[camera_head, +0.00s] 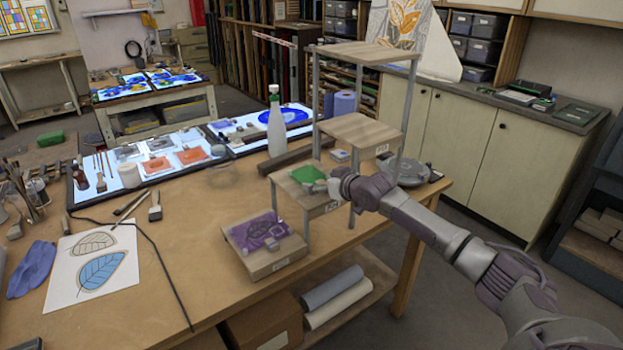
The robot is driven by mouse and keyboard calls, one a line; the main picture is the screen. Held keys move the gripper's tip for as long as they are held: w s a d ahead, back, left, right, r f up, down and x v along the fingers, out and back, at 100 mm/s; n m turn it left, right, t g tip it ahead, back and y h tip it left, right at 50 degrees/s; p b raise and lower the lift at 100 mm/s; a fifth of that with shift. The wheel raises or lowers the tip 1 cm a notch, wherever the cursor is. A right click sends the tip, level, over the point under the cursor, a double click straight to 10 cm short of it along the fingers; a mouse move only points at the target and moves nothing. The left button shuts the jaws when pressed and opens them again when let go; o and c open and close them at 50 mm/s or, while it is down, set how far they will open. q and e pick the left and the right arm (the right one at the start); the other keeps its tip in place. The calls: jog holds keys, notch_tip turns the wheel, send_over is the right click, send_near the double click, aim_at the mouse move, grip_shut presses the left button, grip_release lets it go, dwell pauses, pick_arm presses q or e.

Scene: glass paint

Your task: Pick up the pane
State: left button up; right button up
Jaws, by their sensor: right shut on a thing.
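A small green pane (307,174) is at the second-lowest level of a stepped wooden stand (318,201), on the right part of the workbench. My right gripper (321,187) reaches in from the right and is shut on the near right edge of the green pane. The fingertips are small here, and I cannot tell whether the pane is lifted off the step. A purple patterned pane (258,232) lies on the lowest wooden block (268,262). My left gripper is not in view.
Higher shelves (362,131) of the stand rise behind my right gripper. A white bottle (276,125) stands behind the stand. Light panels with orange pieces (155,165) lie to the left.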

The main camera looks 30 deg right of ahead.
notch_tip(320, 180, up, 9)
jog(key=b, duration=0.3)
jog(key=shift+r, duration=0.5)
